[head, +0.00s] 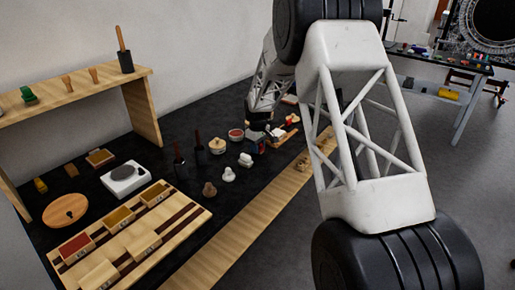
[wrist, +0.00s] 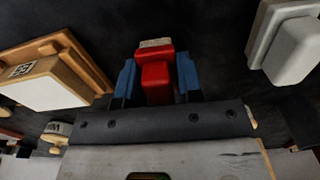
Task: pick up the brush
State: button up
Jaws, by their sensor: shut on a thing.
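The brush (wrist: 155,76) looks like a small red block with a pale, bristle-like strip at its far end, in the middle of the wrist view. My gripper (wrist: 156,82) has its two blue fingers on either side of the brush and is shut on it. In the head view the brush shows as a small red spot (head: 259,147) below my dark gripper (head: 264,134), over the dark table. My fingers hide the sides of the brush. I cannot tell whether it touches the table.
In the wrist view, a wooden-edged box with a white face (wrist: 50,82) lies left and a pale grey block (wrist: 291,43) right. The head view shows white pieces (head: 245,160), a red-topped bowl (head: 236,134) and a lidded pot (head: 217,146) left of my gripper.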

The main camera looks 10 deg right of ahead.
jog(key=shift+r, duration=1.55)
jog(key=shift+s+r, duration=0.2)
jog(key=shift+s, duration=0.05)
jog(key=s, duration=0.5)
jog(key=s+r, duration=0.1)
jog(key=s, duration=0.4)
jog(key=s+d, duration=0.1)
jog(key=s, duration=0.4)
jog(key=shift+s+r, duration=0.2)
jog(key=shift+s, duration=0.05)
jog(key=o, duration=0.4)
jog(key=c, duration=0.3)
